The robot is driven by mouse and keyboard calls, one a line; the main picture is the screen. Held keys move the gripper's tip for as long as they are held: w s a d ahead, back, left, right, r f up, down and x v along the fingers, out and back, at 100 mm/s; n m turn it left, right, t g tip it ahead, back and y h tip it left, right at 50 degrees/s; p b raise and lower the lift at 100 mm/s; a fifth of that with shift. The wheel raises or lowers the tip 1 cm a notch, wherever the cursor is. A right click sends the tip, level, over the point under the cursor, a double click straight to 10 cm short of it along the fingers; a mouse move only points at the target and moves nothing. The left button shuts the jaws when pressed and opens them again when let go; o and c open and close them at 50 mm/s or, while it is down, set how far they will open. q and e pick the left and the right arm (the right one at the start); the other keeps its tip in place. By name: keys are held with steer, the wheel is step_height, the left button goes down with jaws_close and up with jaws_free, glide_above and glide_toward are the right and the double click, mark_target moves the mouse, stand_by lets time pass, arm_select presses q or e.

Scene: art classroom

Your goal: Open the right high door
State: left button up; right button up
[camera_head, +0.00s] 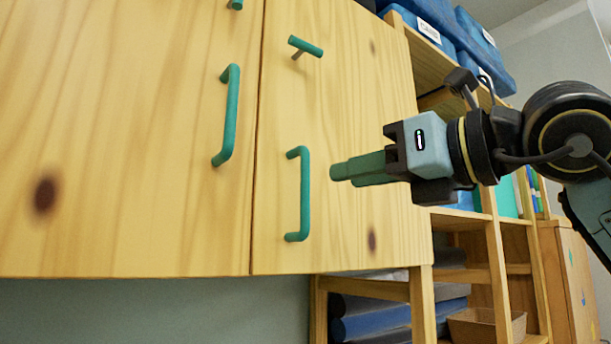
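The right high door (345,105) is a pale wooden cabinet panel with knots, flush beside the left door (120,130) with a thin dark seam between them. It looks closed. Its green vertical bar handle (305,195) is near its lower left side. My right gripper (345,173) comes in from the right, its green fingers pointing left toward the handle. A visible gap separates the fingertips from the handle. The fingers overlap from this angle, so their opening is unclear; nothing shows held in them. My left gripper is not in view.
The left door has its own green handle (229,115). A short green T-shaped handle (305,47) sits higher on the right door. Open wooden shelving (497,270) with a basket (487,325) stands right, behind my arm. Blue boxes (430,18) lie on top.

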mark_target(309, 184)
steer(key=p+x, duration=0.3)
steer(key=x, duration=0.6)
jaws_close()
